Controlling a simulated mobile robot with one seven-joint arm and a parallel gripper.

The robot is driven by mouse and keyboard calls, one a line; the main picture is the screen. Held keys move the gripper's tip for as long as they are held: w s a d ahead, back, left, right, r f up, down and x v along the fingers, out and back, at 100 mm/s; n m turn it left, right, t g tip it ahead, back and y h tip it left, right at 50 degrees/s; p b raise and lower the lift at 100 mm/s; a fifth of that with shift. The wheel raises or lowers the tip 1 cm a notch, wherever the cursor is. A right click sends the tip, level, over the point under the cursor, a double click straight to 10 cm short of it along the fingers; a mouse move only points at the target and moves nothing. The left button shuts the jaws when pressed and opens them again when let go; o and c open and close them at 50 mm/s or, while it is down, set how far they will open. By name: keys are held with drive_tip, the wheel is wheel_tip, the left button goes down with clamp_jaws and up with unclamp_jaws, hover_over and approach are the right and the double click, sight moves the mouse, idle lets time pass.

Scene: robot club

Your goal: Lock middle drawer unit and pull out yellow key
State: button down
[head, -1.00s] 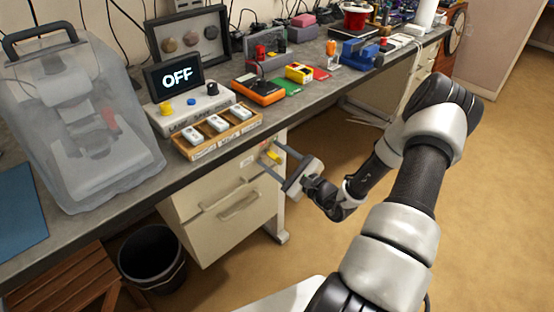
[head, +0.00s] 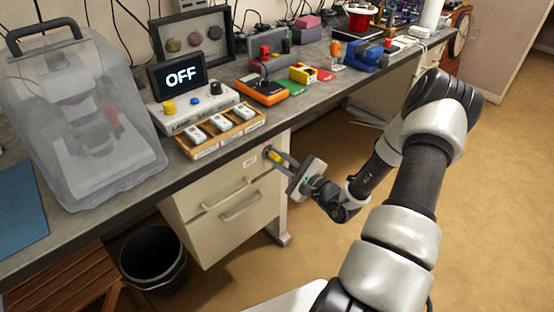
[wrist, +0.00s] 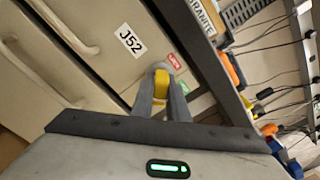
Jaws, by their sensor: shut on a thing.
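The cream drawer unit (head: 235,213) stands under the bench, its two visible handled drawer fronts looking shut. In the wrist view its front (wrist: 100,35) carries a white "J52" label (wrist: 130,40), with a red tag and a green tag near the lock area. The yellow key (head: 275,156) is at the upper right of the unit's front. My gripper (head: 270,153) is shut on it; in the wrist view the key (wrist: 161,85) shows yellow between the two grey fingers. The fingertips hide the lock, so I cannot tell how the key is turned or how deep it sits.
The bench edge (head: 150,195) runs just above my gripper. A wooden tray (head: 222,138) of white pieces and an "OFF" display (head: 178,75) stand on the bench. A black bin (head: 153,260) is at the left of the unit. The floor at right is clear.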

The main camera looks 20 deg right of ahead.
drive_tip(key=shift+n, duration=0.4)
drive_tip(key=shift+n+b, duration=1.1)
drive_tip(key=shift+n, duration=0.5)
drive_tip(key=shift+f+n+b, duration=0.1)
drive_tip(key=shift+n+b, duration=0.9)
drive_tip(key=shift+n, duration=0.2)
drive_tip(key=shift+n+b, duration=1.05)
drive_tip(key=shift+n, duration=0.05)
drive_tip(key=shift+s, duration=0.1)
drive_tip(key=shift+v, duration=2.15)
